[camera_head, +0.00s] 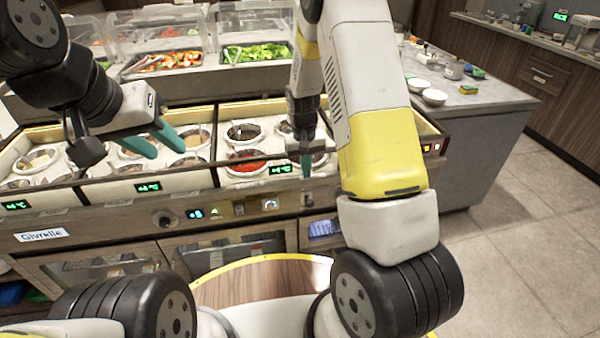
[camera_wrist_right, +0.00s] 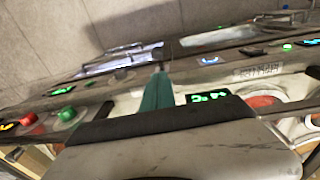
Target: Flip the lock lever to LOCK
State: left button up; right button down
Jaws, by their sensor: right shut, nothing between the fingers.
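I cannot make out the lock lever for certain in either view. The front control panel (camera_head: 232,211) of the sauce counter carries a dark knob, small lit displays and small switches. My right gripper (camera_head: 306,166) points down at the counter's front edge, just above and to the right of these controls. In the right wrist view its teal fingers (camera_wrist_right: 158,92) are together and empty, close over the panel edge. Whether they touch anything is unclear. My left gripper (camera_head: 166,150) has its two teal fingers apart and empty, above the left sauce wells.
Sauce wells (camera_head: 245,132) line the counter behind the panel, with red sauce in one. Clear-lidded food bins (camera_head: 255,53) stand behind. A green knob (camera_wrist_right: 67,114) and a red button (camera_wrist_right: 28,119) show in the wrist view. A grey side counter (camera_head: 485,95) stands right; floor there is clear.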

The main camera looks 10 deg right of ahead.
send_near(307, 191)
jog(key=s+f, duration=0.1)
jog(key=f, duration=0.1)
jog(key=s+f, duration=0.1)
jog(key=f, duration=0.1)
jog(key=s+f, duration=0.2)
jog(key=shift+a, duration=0.15)
